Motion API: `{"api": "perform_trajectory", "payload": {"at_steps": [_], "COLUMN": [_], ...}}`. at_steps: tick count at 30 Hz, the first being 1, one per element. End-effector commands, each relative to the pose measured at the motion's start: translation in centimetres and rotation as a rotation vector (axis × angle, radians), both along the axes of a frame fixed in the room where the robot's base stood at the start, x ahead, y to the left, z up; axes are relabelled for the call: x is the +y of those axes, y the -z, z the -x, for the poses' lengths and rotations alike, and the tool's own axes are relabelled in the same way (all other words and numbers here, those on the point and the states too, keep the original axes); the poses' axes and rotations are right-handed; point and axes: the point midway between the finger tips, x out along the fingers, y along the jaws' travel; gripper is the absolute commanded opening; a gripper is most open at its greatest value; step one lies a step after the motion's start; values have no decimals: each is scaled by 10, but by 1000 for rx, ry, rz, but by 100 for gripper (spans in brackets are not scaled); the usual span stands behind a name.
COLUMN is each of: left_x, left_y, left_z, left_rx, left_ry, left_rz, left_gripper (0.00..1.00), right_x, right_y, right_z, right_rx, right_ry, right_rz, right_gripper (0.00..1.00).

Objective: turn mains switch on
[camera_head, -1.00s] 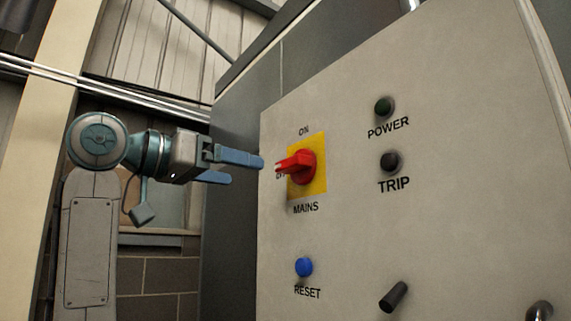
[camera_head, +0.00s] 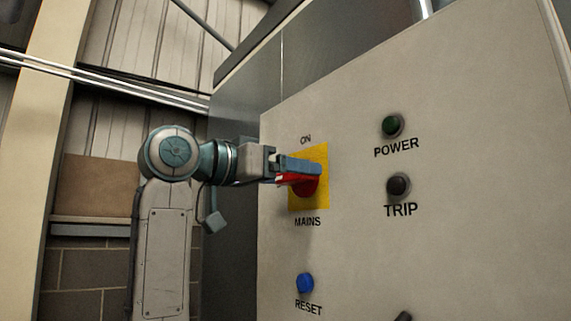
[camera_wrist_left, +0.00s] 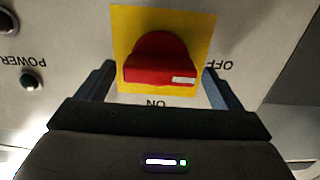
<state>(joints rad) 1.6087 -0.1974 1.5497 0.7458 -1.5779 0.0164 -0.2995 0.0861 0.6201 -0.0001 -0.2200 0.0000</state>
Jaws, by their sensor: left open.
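The red mains switch knob (camera_head: 305,187) sits on a yellow plate (camera_head: 322,194) on the grey panel, with ON above it and MAINS below. My left gripper (camera_head: 303,174) is at the knob in the head view, one blue finger across its upper side. In the left wrist view, the knob (camera_wrist_left: 156,58) lies between the two open fingers of the left gripper (camera_wrist_left: 158,72). Its white mark points toward the OFF label. Whether the fingers touch the knob cannot be told. The right gripper is not in view.
On the panel (camera_head: 460,110) are a green POWER lamp (camera_head: 391,125), a dark TRIP lamp (camera_head: 398,186) and a blue RESET button (camera_head: 305,283). A dark knob (camera_head: 403,316) shows at the bottom edge. The panel face around the switch is flat.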

Motion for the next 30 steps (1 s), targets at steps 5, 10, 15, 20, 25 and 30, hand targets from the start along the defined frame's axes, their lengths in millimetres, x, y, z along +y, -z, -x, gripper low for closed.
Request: {"api": "perform_trajectory", "payload": {"at_steps": [5,10,15,20,25,30], "left_x": [-1,-1,-1,-1,-1,-1], "left_y": [1,1,1,1,2,3], "left_z": [-1,-1,-1,-1,0,0], "left_rx": [0,0,0,-3,-32,-102], "left_ry": [0,0,0,0,0,-1], "left_rz": [0,0,0,-2,-23,-74], "left_gripper": [87,72,43,43,43,43], "right_x": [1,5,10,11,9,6], "right_y": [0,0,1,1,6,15], "right_z": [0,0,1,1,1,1], "right_rx": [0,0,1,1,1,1], "right_ry": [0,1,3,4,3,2], "right_rz": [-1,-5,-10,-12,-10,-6], "right_gripper": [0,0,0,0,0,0]}}
